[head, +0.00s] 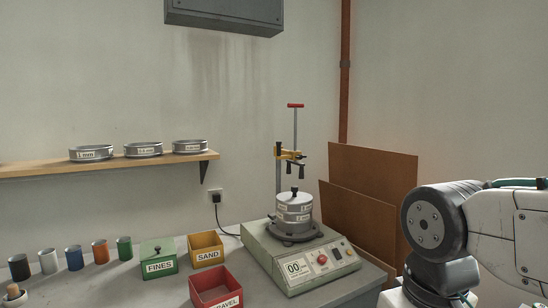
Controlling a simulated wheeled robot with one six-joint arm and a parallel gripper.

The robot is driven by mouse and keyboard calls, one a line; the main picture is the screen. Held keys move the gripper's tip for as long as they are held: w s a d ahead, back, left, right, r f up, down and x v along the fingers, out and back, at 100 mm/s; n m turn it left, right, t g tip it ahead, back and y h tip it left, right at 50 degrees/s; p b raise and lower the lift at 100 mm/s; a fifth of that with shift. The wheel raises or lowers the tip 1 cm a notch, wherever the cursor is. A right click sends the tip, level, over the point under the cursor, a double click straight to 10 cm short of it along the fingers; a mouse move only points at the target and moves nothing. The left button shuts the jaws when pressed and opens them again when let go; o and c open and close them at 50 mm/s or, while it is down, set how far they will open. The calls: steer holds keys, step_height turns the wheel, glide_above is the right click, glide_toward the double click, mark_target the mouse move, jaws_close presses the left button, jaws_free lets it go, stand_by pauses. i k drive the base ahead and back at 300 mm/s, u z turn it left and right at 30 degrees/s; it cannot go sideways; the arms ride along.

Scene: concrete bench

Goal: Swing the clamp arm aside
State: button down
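The yellow clamp arm (290,155) sits on an upright metal post (278,178) behind the sieve shaker (305,262). It points over the sieve stack (294,212), with a gap between it and the stack's lid. A tall screw rod with a red T-handle (296,106) rises from the clamp arm, and dark grips show beside and below it. The sieve stack stands upright on the shaker's plate, and its lid has a black knob. My gripper is out of view; only a part of my arm shows at the right, apart from the shaker.
A green FINES box (158,256), a yellow SAND box (206,249) and a red GRAVEL box (217,289) stand left of the shaker. Several coloured cups line the bench's left. A shelf (120,164) holds three sieves. Brown boards (372,175) lean behind the shaker's right side.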

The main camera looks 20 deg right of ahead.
mark_target(279, 153)
steer(key=u, duration=0.25)
steer(key=i, duration=1.1)
steer(key=z, duration=0.4)
